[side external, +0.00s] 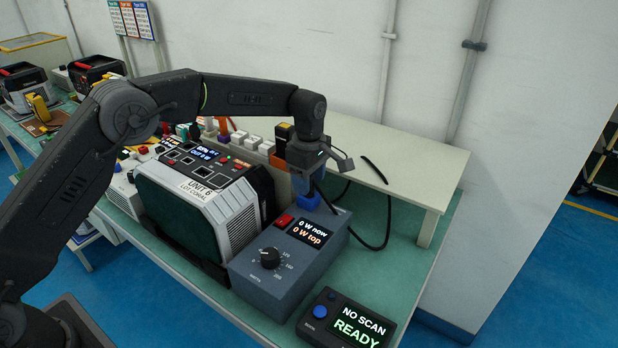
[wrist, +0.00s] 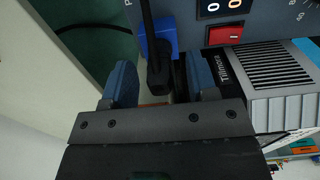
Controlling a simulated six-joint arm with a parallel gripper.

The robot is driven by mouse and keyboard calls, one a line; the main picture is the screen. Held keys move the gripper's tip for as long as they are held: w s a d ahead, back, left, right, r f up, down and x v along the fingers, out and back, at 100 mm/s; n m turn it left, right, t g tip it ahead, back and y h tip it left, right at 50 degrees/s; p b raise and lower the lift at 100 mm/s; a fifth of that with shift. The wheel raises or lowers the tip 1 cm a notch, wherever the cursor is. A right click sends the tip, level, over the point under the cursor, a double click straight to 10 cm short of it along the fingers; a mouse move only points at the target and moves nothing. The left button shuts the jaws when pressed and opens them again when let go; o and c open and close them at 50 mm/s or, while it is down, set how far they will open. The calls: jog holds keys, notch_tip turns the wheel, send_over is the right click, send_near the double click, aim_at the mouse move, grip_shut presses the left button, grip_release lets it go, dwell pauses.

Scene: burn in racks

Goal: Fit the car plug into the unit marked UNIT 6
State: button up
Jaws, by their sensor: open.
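The unit marked UNIT 6 (side external: 215,205) stands on the green bench, with a grey vented side, a dark green front and a sloped top panel with sockets and a small screen. What looks like the car plug, a black plug on a black cable (wrist: 159,72), is in the wrist view beside a blue block (wrist: 156,42). The blue block also shows below my gripper in the side view (side external: 308,202). My gripper (side external: 304,186) is open and points down. In the wrist view its blue fingers (wrist: 162,82) lie either side of the black plug; contact cannot be told.
A grey load box (side external: 290,262) with a knob and red switch stands right of the unit, reading 0 W. A scanner box (side external: 345,322) reads NO SCAN, READY. A pale raised shelf (side external: 410,165) lies behind. Black cable loops onto the bench. Other units stand at far left.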

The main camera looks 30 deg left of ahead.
jog(key=shift+c, duration=0.5)
grip_shut()
